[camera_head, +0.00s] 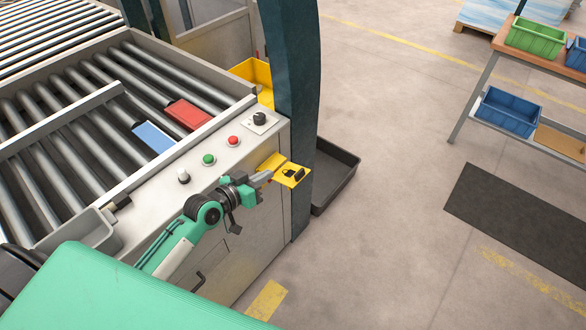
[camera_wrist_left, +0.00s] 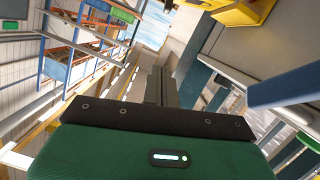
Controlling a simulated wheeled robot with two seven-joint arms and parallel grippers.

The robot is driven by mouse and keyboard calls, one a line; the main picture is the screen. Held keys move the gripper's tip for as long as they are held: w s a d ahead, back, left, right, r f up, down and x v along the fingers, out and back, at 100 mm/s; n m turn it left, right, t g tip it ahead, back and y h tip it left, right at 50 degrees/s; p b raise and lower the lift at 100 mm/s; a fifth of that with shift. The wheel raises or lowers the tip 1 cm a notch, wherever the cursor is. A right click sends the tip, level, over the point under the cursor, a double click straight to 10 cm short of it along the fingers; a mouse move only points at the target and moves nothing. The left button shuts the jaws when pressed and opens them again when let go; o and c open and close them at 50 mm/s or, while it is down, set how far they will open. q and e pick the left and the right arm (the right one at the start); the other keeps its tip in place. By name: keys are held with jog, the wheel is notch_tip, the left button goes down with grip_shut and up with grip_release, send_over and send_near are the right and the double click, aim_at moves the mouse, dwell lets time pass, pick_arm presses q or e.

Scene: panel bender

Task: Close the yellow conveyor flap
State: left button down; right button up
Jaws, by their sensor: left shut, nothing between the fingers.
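A yellow plate with a black catch (camera_head: 295,174) sticks out from the side of the grey conveyor cabinet, near its corner, and looks like the flap. It seems to stand out roughly level. A yellow part, probably the same one, shows at the top right of the left wrist view (camera_wrist_left: 245,12). My left gripper (camera_head: 264,178) is shut and empty, its tips close to the plate's near left side; whether they touch it I cannot tell. The shut fingers also show in the left wrist view (camera_wrist_left: 158,82). My right gripper is not in view.
The cabinet top (camera_head: 215,165) carries green, red and white buttons and a black knob. A dark post (camera_head: 292,100) and a black tray (camera_head: 335,175) stand beyond the flap.

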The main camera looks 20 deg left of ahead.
pick_arm(q)
jog(key=p, duration=0.2)
send_over(293, 182)
jog(key=shift+w+a+f, duration=0.2)
jog(key=shift+a+f, duration=0.05)
jog(key=shift+f, duration=0.4)
jog(key=shift+w+a+f, duration=0.15)
jog(key=shift+a+f, duration=0.05)
jog(key=shift+f, duration=0.4)
jog(key=f, duration=0.2)
jog(key=shift+s+d+f, duration=0.15)
jog(key=shift+d+f, duration=0.15)
jog(key=shift+f, duration=0.1)
jog(key=shift+s+d+f, duration=0.1)
jog(key=shift+d+f, duration=0.05)
jog(key=shift+f, duration=0.45)
